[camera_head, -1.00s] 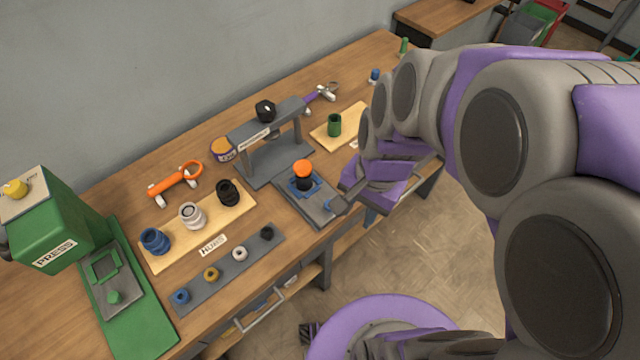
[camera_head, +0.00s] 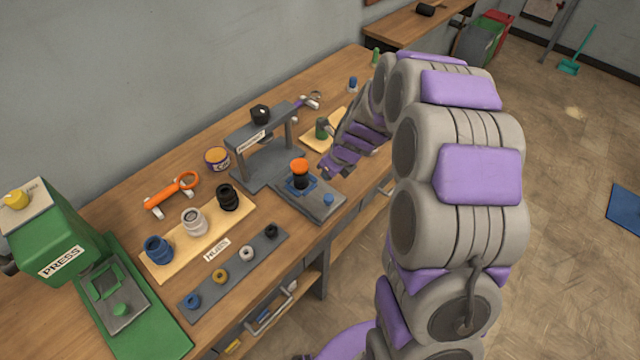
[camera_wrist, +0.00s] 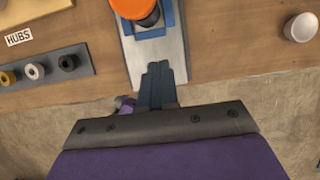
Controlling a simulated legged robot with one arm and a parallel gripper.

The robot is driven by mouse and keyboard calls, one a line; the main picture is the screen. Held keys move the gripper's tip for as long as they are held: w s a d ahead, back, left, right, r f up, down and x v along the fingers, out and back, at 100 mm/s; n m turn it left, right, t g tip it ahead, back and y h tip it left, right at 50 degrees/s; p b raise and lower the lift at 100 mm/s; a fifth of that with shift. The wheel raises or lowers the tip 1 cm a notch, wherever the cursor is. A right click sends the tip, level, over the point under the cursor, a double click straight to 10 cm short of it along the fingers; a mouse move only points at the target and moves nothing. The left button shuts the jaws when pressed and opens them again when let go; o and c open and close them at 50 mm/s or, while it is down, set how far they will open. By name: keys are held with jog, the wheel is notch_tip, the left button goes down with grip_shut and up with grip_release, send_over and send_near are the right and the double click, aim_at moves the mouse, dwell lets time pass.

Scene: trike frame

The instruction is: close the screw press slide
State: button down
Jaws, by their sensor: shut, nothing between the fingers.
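The screw press (camera_head: 262,140) is a grey frame with a black knob on top, standing on the workbench. An orange-topped black part (camera_head: 299,172) stands upright in a blue holder on the slide, outside the frame. My gripper (camera_head: 324,170) is shut and empty, beside the slide on its right. In the wrist view the closed fingers (camera_wrist: 157,68) overlap the slide plate (camera_wrist: 150,50); contact cannot be told. The blue knob is not clearly seen there.
A green press (camera_head: 60,235) stands at the left. A board with hubs (camera_head: 193,222) and a grey strip with rings (camera_head: 220,275) lie left of the slide. A green part (camera_head: 321,128) stands on a board behind my gripper. Open floor lies to the right.

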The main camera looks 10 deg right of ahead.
jog(key=b, duration=0.2)
send_over(319, 189)
jog(key=s+d, duration=0.2)
notch_tip(319, 189, down, 6)
jog(key=shift+s+d+r, duration=0.1)
jog(key=shift+d+r, duration=0.05)
jog(key=shift+r, duration=0.1)
jog(key=f, duration=0.1)
jog(key=w+a+f, duration=0.1)
jog(key=shift+a+f, duration=0.3)
jog(key=shift+f, duration=0.1)
jog(key=shift+a+f, duration=0.25)
jog(key=shift+a, duration=0.1)
jog(key=shift+d, duration=0.45)
jog(key=w+a+p, duration=0.1)
jog(key=w+p, duration=0.1)
jog(key=w+a+p, duration=0.2)
jog(key=p, duration=0.1)
jog(key=w+a+p, duration=0.1)
jog(key=w+p, duration=0.1)
jog(key=shift+a+r, duration=0.25)
jog(key=shift+a, duration=0.05)
jog(key=w+a+p, duration=0.1)
jog(key=p, duration=0.1)
jog(key=w+a+p, duration=0.1)
jog(key=p, duration=0.1)
jog(key=shift+w, duration=0.4)
jog(key=shift+w+a+f+p, duration=0.25)
jog(key=shift+w+a+p, duration=0.15)
jog(key=shift+p, duration=0.2)
